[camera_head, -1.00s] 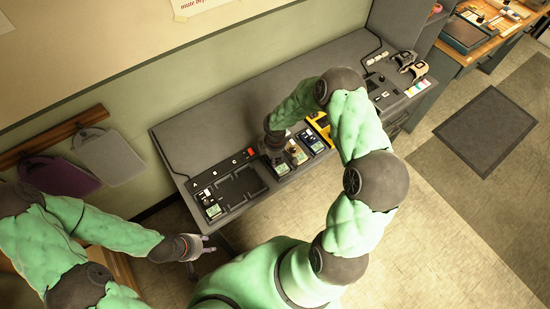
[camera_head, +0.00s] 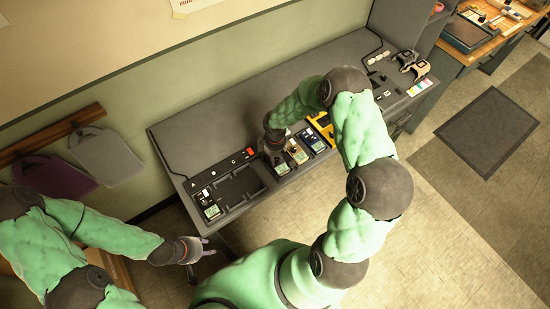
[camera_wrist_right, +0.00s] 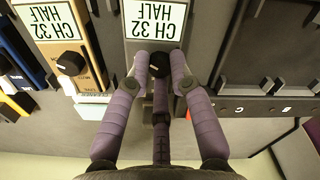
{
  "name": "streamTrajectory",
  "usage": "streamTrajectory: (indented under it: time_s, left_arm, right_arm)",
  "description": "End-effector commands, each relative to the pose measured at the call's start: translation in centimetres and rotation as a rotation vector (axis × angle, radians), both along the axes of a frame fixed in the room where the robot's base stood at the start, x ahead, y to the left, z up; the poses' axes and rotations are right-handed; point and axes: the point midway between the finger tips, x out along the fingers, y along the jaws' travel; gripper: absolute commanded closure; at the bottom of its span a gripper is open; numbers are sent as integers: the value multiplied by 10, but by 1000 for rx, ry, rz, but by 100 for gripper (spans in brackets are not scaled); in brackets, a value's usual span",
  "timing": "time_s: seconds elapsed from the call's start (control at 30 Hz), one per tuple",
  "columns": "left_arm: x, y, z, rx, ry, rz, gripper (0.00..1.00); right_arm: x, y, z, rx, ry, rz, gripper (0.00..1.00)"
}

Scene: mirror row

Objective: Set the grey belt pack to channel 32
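The grey belt pack (camera_wrist_right: 157,32) is at the top centre of the right wrist view. Its white display (camera_wrist_right: 156,17) reads "CH 32 HALF", upside down in the picture. My right gripper (camera_wrist_right: 160,70) has its purple fingertips close on both sides of the pack's black knob (camera_wrist_right: 160,64), seemingly touching it. In the head view my right gripper (camera_head: 273,142) hides part of the grey pack, whose display end (camera_head: 281,169) shows. My left gripper (camera_head: 203,248) is empty, fingers apart, in front of the console's left end.
A tan pack (camera_wrist_right: 88,35), also reading "CH 32 HALF", stands beside the grey one, with a blue pack (camera_head: 312,142) and a yellow holder (camera_head: 322,126) beyond. Another pack (camera_head: 210,209) sits at the console's left end. An empty recess (camera_head: 240,188) lies between.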

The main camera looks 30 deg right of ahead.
Motion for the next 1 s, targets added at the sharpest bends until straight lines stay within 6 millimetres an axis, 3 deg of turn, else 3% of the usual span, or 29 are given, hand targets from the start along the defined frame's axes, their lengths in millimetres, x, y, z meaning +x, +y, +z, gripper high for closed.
streamTrajectory:
  time_s: [0.03,0.07,0.4,0.53,1.0]
  left_arm:
    - [0,0,0,0,0,0,60]
    - [0,0,0,0,0,0,60]
    - [0,0,0,0,0,0,60]
    - [0,0,0,0,0,0,60]
    - [0,0,0,0,0,0,60]
  right_arm:
    - [0,0,0,0,0,0,61]
    - [0,0,0,0,0,0,54]
    - [0,0,1,0,0,1,54]
    - [1,0,10,0,-3,-1,54]
    - [1,0,95,0,-3,0,54]
